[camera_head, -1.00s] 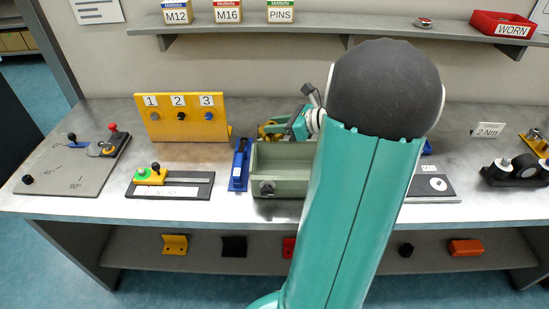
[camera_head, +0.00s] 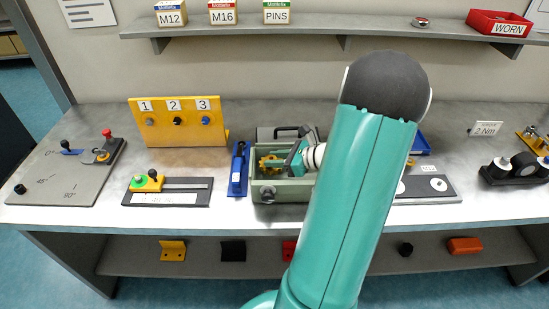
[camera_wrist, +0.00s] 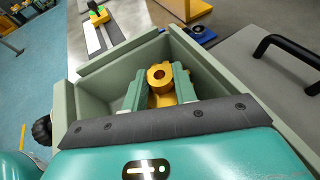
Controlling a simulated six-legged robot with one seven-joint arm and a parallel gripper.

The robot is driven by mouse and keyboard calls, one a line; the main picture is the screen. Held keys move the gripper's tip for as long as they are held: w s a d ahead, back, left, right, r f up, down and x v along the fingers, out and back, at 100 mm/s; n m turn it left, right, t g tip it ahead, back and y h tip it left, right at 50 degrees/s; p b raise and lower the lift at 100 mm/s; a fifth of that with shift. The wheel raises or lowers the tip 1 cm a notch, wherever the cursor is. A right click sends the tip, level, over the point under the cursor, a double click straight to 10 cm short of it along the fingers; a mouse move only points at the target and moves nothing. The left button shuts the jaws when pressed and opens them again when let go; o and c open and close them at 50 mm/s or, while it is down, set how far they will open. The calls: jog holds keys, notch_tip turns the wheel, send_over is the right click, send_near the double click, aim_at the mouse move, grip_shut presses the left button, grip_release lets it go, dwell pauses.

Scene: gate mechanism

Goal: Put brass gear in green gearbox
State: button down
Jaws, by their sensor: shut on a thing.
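The brass gear (camera_wrist: 160,76) is gripped between the two fingers of my gripper (camera_wrist: 160,88). In the wrist view the gear and fingertips are inside the walls of the open green gearbox (camera_wrist: 92,82). In the head view the gearbox (camera_head: 284,191) stands on the bench, and the gear (camera_head: 270,163) shows at its left part, with my gripper (camera_head: 284,163) beside it. Whether the gear touches the floor or a shaft is hidden.
A grey lid with a black handle (camera_wrist: 290,50) lies beside the box. A blue tool (camera_head: 238,168) stands just left of the gearbox. A yellow numbered panel (camera_head: 178,122) is behind left.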

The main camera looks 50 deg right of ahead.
jog(key=shift+f, duration=0.65)
jog(key=c, duration=1.4)
grip_release()
jog(key=shift+r, duration=0.1)
